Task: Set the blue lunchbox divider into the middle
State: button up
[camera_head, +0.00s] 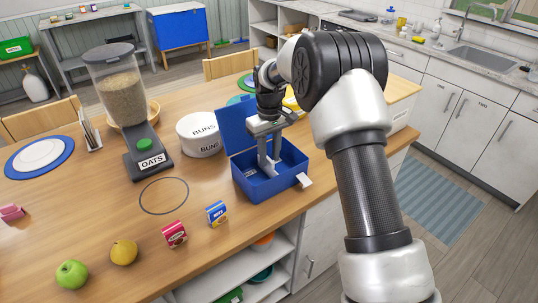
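The blue lunchbox (272,189) stands open on the wooden counter near its right front edge. Its lid (234,122) is raised at the back, and a white latch (304,180) sticks out at its front right. My gripper (270,166) points down into the lunchbox, with its grey fingers inside the opening. I cannot tell whether the fingers are closed on anything. I cannot make out a divider separately from the blue walls; the fingers and front wall hide much of the inside.
A red box (174,234) and a blue box (216,213) stand in front of the lunchbox. A white BUNS canister (199,134) and an OATS dispenser (126,105) stand to its left. A green apple (72,274) and a yellow fruit (124,252) are at front left.

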aim_at(269, 159)
notch_tip(269, 159, up, 17)
jog(key=shift+r+p, duration=0.2)
jog(key=shift+p, duration=0.1)
dwell(0.3)
jog(key=s+d+r+m+t+p, duration=0.1)
jog(key=s+d+r+m+t, duration=0.1)
jog(key=s+d+r, duration=0.5)
jog(key=s+d+r+m+t, duration=0.1)
jog(key=s+r, duration=0.5)
jog(key=s, duration=0.4)
jog(key=s+d+f+m+t, duration=0.1)
jog(key=s+d+f, duration=0.1)
jog(key=s, duration=0.6)
jog(key=s+d+f+m+t+p, duration=0.1)
jog(key=s+d+f+m, duration=0.1)
jog(key=s, duration=0.7)
jog(key=shift+s+d+f+m+t, duration=0.2)
jog(key=shift+d+f+m+t, duration=0.15)
jog(key=shift+f, duration=0.25)
jog(key=shift+a, duration=0.15)
